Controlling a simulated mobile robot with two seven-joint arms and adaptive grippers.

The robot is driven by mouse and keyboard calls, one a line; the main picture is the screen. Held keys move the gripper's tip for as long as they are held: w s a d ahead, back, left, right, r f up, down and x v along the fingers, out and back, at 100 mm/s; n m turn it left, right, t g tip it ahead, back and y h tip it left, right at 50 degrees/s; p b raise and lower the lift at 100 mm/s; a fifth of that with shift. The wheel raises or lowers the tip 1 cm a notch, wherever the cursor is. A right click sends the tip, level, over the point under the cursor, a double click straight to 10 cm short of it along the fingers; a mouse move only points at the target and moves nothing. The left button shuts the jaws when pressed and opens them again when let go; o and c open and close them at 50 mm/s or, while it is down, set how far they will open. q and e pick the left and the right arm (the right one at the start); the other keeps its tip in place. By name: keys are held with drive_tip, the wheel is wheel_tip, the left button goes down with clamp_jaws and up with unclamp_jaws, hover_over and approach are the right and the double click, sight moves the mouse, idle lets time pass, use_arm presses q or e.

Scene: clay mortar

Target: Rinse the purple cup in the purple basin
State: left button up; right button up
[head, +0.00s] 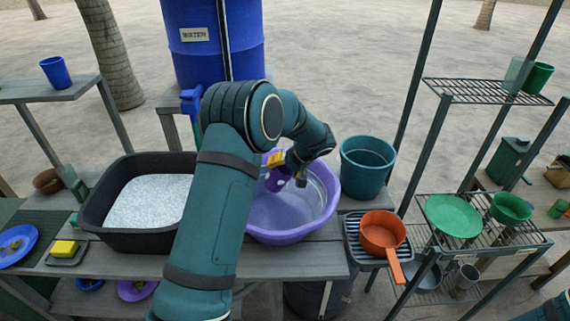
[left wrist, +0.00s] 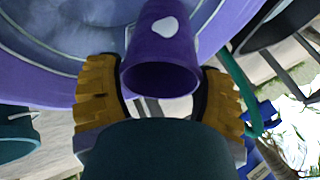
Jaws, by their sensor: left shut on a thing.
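The purple cup (head: 275,182) is held in my left gripper (head: 283,166), over the left inner side of the purple basin (head: 292,235). In the left wrist view the cup (left wrist: 161,55) has a white patch and sits between the yellow fingers of my left gripper (left wrist: 160,88), with its open mouth toward the camera. The basin (left wrist: 50,75) lies beyond it, with a pale bluish surface inside. I cannot tell whether the cup touches that surface. My left arm hides part of the basin's left side. My right gripper is out of view.
A black tub (head: 95,205) of pale granular material stands left of the basin. A teal bucket (head: 367,168) and an orange pan (head: 383,234) on a rack stand close to its right. A blue water barrel (head: 190,60) stands behind.

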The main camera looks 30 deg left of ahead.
use_arm(q)
wheel_tip(320, 180, down, 12)
drive_tip(key=b, duration=0.4)
idle(0.3)
drive_tip(key=shift+f+b, duration=0.65)
drive_tip(key=shift+b, duration=0.25)
drive_tip(key=shift+r+b, duration=0.1)
drive_tip(key=shift+b, duration=0.25)
idle(0.5)
